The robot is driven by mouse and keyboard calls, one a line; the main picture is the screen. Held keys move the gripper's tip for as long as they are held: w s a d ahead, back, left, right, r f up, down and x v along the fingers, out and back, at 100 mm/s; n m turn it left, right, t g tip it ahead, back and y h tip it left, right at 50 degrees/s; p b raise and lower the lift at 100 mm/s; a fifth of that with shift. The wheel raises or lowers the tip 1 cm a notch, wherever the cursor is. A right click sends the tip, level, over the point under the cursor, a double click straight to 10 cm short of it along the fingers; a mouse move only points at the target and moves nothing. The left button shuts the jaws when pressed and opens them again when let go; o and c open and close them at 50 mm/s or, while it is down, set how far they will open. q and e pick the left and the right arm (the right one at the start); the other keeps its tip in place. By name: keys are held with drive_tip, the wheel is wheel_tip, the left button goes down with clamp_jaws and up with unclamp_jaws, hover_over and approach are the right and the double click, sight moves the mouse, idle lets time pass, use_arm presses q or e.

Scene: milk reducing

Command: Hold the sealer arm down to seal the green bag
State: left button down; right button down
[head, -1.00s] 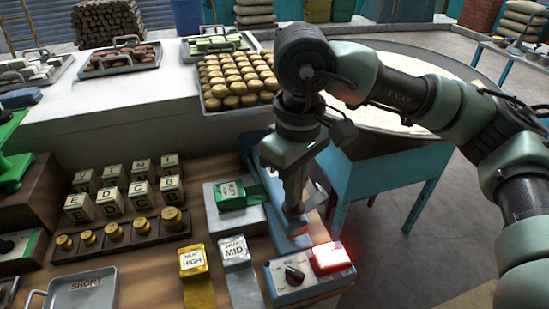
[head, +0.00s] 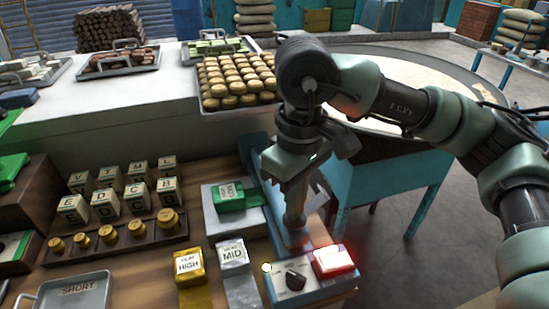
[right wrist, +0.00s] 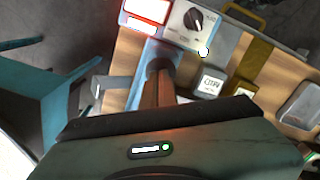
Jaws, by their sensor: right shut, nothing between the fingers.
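The green bag (head: 230,198) lies on a pale plate beside the blue sealer, its right end reaching the sealer bar. The blue sealer arm (head: 256,153) runs lengthwise under my right gripper and also shows in the right wrist view (right wrist: 137,95). My right gripper (head: 295,222) is shut and empty, pointing down with its tips at the arm's front part. The arm looks lowered; exact contact is hidden. The sealer's front box has a black dial (head: 295,276) and a brightly lit red lamp (head: 334,261). My left gripper is out of view.
Lettered blocks (head: 105,205), brass weights (head: 110,235) and a grey tray (head: 75,295) are further left. A blue-legged table (head: 400,185) stands right.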

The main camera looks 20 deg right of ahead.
drive_tip(key=shift+f+b, duration=0.1)
drive_tip(key=shift+b, duration=0.25)
idle(0.4)
idle(2.3)
wheel_tip(320, 180, up, 15)
drive_tip(key=p, duration=1)
idle(0.7)
idle(0.5)
